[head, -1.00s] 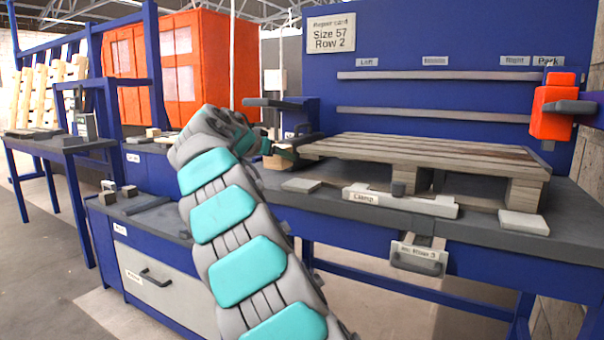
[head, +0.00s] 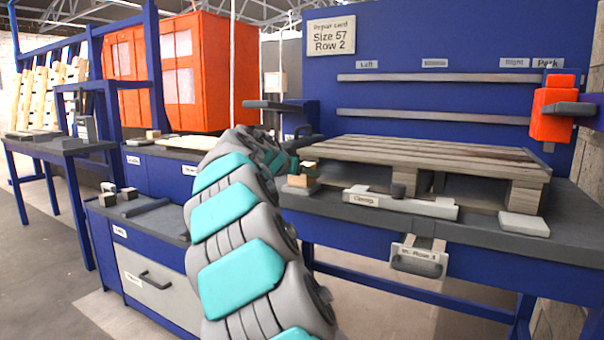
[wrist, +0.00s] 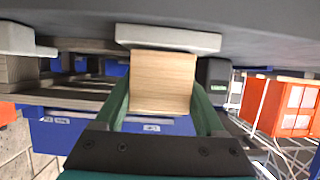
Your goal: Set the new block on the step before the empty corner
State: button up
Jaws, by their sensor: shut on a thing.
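The new block (wrist: 163,82), pale wood, is between the green fingers of my gripper (wrist: 165,112) in the wrist view, which looks upside down. It also shows in the head view (head: 302,181) at the pallet's near left corner, right over the grey step (head: 299,191). The step (wrist: 168,39) meets the block's edge in the wrist view; I cannot tell whether they touch. The pallet (head: 430,150) lies on the bench, with blocks under its middle and right front. My arm hides part of its left side.
A clamp (head: 400,203) lies along the bench's front edge, with another grey step (head: 524,223) to its right. A red unit (head: 553,110) with a grey arm hangs at the right. A grey post arm (head: 276,104) stands behind the left corner.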

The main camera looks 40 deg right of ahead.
jog(key=shift+f, duration=0.15)
jog(key=o, duration=1.5)
jog(key=shift+a+r, duration=0.1)
jog(key=shift+r, duration=0.2)
jog(key=v, duration=1.1)
jog(key=shift+s+a, duration=0.2)
jog(key=shift+a, duration=0.15)
